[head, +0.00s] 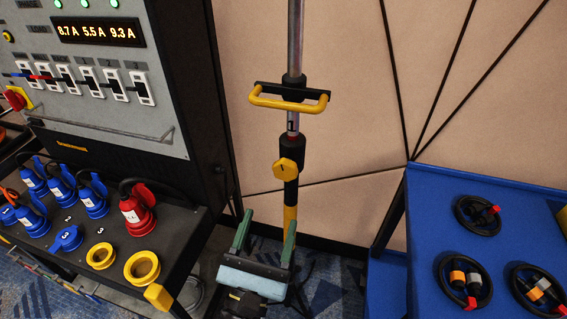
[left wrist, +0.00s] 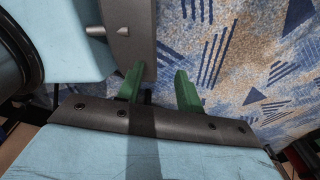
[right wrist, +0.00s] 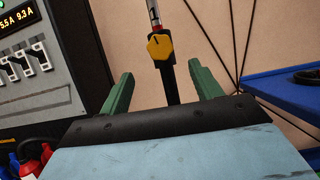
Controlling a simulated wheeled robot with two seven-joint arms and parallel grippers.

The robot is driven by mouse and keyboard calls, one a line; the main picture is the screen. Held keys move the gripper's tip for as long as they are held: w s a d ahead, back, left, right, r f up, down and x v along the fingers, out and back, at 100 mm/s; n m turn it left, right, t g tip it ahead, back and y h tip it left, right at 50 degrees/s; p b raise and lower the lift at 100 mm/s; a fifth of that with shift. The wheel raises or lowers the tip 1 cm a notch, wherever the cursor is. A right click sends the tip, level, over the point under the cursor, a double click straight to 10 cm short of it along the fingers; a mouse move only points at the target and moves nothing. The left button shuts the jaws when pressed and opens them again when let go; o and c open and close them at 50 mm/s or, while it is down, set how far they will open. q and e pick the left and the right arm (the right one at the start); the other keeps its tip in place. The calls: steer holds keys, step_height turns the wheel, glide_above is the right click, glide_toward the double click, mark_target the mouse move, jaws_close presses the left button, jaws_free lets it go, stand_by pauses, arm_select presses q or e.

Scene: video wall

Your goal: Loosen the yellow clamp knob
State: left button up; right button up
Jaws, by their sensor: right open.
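The yellow clamp knob (head: 286,169) sits on a black collar on the upright pole (head: 293,125). A dark line marks the knob's face. My right gripper (head: 268,217) is below the knob, its green fingers apart and empty, pointing up. In the right wrist view the knob (right wrist: 160,47) shows beyond the open fingertips, roughly centred between them and not touched. My left gripper is outside the head view. In the left wrist view the left gripper (left wrist: 160,69) has its green fingers apart with nothing between them, above the patterned carpet.
A yellow handle (head: 289,104) crosses the pole above the knob. At left stands a power cabinet (head: 110,60) with blue and red plugs and yellow sockets on its ledge. At right is a blue case top (head: 430,200) with coiled black cables. A beige panelled wall stands behind the pole.

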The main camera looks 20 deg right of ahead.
mark_target(284, 174)
steer(key=p+x, duration=0.2)
steer(key=x, duration=0.8)
steer(key=shift+r, duration=0.1)
arm_select(q)
steer(key=shift+d+r, duration=1.1)
steer(key=shift+r, duration=0.15)
arm_select(e)
steer(key=shift+x, duration=0.8)
